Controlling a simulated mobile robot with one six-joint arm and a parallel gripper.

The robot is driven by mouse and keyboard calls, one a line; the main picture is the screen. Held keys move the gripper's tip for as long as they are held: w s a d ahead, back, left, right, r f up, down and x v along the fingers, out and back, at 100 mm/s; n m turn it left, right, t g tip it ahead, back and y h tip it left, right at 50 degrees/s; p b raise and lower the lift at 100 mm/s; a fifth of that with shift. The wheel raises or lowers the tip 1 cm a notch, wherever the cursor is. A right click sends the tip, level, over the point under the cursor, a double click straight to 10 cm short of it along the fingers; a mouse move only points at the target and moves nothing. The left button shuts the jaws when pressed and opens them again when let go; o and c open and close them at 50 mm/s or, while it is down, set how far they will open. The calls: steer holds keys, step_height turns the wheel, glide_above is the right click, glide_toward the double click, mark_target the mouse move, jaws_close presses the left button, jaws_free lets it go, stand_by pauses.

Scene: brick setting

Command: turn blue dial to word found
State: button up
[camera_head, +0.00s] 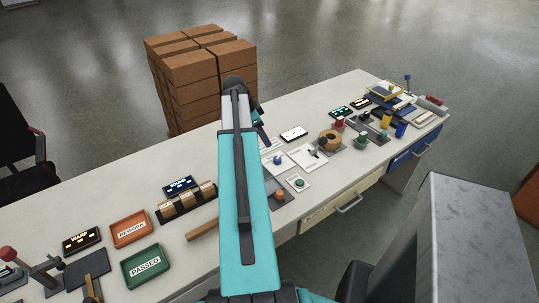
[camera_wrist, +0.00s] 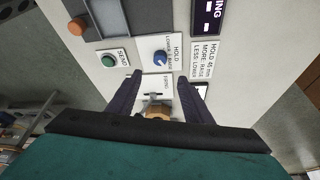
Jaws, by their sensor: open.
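The blue dial (camera_wrist: 160,58) sits on a white plate lettered HOLD, LOWER and RAISE in the wrist view. A light mark shows on the dial, but I cannot tell which word it points at. The dial looks small in the head view (camera_head: 277,159), right of my arm. My gripper (camera_wrist: 159,77) is open and empty, its two dark fingers spread below the dial in the picture. A white card (camera_wrist: 208,60) beside the dial reads HOLD 45 mm, MORE: RAISE, LESS: LOWER. A white plate lettered FIRING (camera_wrist: 151,84) lies between the fingers, partly hidden.
A green SEND button (camera_wrist: 108,61) is left of the dial, with an orange knob (camera_wrist: 77,26) beyond it. A dark display (camera_wrist: 207,14) stands above the card. Trays, blocks and small devices crowd the white table (camera_head: 120,195); stacked brown boxes (camera_head: 200,80) stand behind it.

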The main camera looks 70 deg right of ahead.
mark_target(277, 159)
steer(key=shift+f, duration=0.15)
stand_by(0.3)
steer(key=shift+p+x, duration=1.8)
steer(key=shift+x, duration=4.95)
steer(key=shift+s, duration=0.1)
steer(key=c, duration=1.1)
